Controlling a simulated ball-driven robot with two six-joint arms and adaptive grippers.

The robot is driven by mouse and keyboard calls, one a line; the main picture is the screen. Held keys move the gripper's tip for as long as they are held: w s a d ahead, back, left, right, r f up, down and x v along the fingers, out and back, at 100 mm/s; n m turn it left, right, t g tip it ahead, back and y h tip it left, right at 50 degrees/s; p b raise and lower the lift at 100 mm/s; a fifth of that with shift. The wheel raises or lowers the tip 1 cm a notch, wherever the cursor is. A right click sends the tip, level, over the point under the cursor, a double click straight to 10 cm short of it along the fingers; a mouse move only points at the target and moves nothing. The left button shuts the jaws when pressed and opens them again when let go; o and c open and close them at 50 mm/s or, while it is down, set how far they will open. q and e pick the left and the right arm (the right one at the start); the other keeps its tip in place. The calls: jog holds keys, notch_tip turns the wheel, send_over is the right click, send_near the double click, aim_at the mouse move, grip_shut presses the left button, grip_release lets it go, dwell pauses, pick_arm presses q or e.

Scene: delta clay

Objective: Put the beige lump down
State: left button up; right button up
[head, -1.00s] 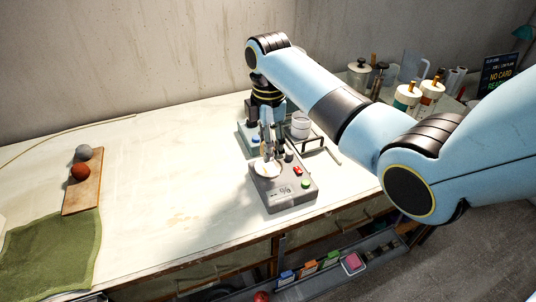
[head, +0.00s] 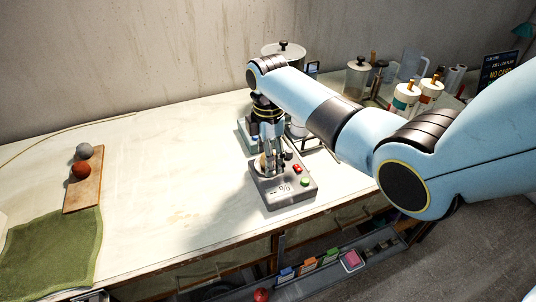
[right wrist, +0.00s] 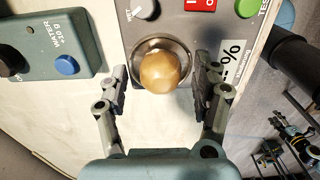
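The beige lump (right wrist: 162,72) is round and sits in the shallow metal dish (right wrist: 176,44) of a grey tester box (head: 290,192). In the head view the lump is mostly hidden behind my right gripper (head: 270,166). In the right wrist view the fingers of my right gripper (right wrist: 161,84) stand on both sides of the lump, with a visible gap on each side. The gripper is open. My left gripper is not in view.
The tester has a red switch (head: 297,168) and a green button (head: 305,181). A teal water box (right wrist: 50,45) stands beside it. A board (head: 84,190) with a grey ball (head: 84,150) and a reddish ball (head: 81,170) lies at left, near a green cloth (head: 50,245). The middle table is clear.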

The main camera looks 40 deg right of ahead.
jog(key=shift+r, duration=0.4)
notch_tip(320, 180, up, 12)
jog(key=shift+f, duration=0.25)
dwell(0.3)
